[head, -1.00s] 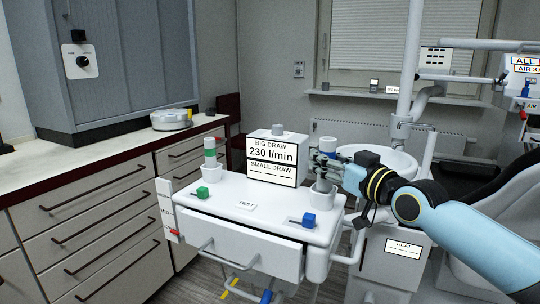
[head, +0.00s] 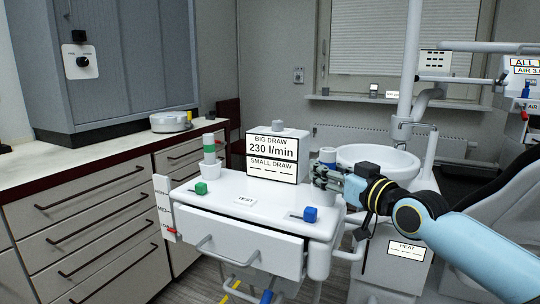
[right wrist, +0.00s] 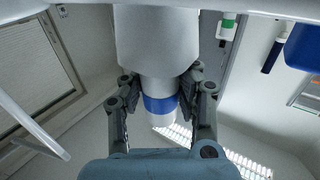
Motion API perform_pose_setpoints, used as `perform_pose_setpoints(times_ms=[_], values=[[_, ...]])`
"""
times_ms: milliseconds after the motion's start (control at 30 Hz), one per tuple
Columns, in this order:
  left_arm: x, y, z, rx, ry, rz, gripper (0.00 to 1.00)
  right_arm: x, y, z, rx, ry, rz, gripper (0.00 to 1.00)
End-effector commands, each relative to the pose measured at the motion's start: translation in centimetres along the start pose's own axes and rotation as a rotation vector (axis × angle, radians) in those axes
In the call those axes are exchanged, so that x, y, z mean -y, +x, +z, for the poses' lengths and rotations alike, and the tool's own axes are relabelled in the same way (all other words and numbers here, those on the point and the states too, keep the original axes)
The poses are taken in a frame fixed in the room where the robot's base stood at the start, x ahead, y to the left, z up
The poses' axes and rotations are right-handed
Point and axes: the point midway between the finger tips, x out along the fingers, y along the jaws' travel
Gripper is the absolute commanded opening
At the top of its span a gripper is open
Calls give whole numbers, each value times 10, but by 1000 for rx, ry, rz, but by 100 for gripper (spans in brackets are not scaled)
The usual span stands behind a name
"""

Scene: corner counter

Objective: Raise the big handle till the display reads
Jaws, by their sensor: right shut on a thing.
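The big handle (head: 328,157) is a white upright cylinder with a blue band. It stands at the right side of the white unit top (head: 270,212). My right gripper (head: 325,178) is shut around it, low, near its cup. In the right wrist view, upside down, the fingers flank the handle (right wrist: 160,102) close to the wider white cup (right wrist: 156,38). Its lower end is hidden in the cup. The display (head: 272,157) reads BIG DRAW 230 l/min, with dashes for SMALL DRAW. My left gripper is out of view.
A green-banded handle (head: 209,150) stands in a cup at the left. A green slider (head: 201,188) and a blue slider (head: 310,214) sit at the front. A white basin (head: 380,160) is behind my right gripper. A drawer (head: 245,243) is below.

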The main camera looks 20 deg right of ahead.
Motion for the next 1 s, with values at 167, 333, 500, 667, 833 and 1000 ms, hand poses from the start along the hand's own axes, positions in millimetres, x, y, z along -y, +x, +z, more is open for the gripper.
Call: perform_pose_setpoints(times_ms=[167,333,500,667,833,1000], values=[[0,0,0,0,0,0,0,0,0,-1,-2,0,0,0],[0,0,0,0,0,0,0,0,0,-1,-2,0,0,47],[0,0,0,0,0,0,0,0,0,-1,-1,0,0,57],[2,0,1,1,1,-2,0,0,0,0,0,0,0,57],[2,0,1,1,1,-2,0,0,0,-12,-3,-4,-4,57],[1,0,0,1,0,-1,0,0,0,-44,-6,-6,-4,57]])
